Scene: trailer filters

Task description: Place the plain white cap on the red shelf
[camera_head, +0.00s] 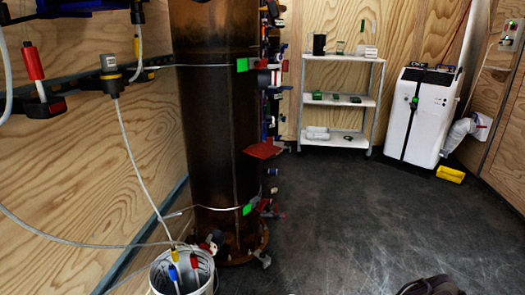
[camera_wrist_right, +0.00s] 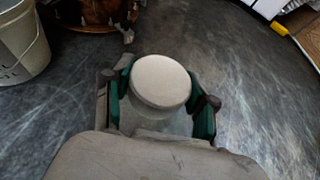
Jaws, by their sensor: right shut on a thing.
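The plain white cap (camera_wrist_right: 160,80) is a round, pale disc in the right wrist view. My right gripper (camera_wrist_right: 161,98) is shut on it, with a green-lined finger at either side. The floor shows beneath it. In the head view, a small red shelf (camera_head: 264,150) sticks out from the right side of the tall dark rusty column, about halfway up. The cap is apart from this shelf. My left gripper is in neither view.
The rusty column (camera_head: 215,110) carries green tags and several valves. A white bucket (camera_head: 182,275) stands at its foot, also in the right wrist view (camera_wrist_right: 22,45). A white shelf rack (camera_head: 338,100) and white machine (camera_head: 418,115) stand behind. The dark floor (camera_head: 350,215) is open.

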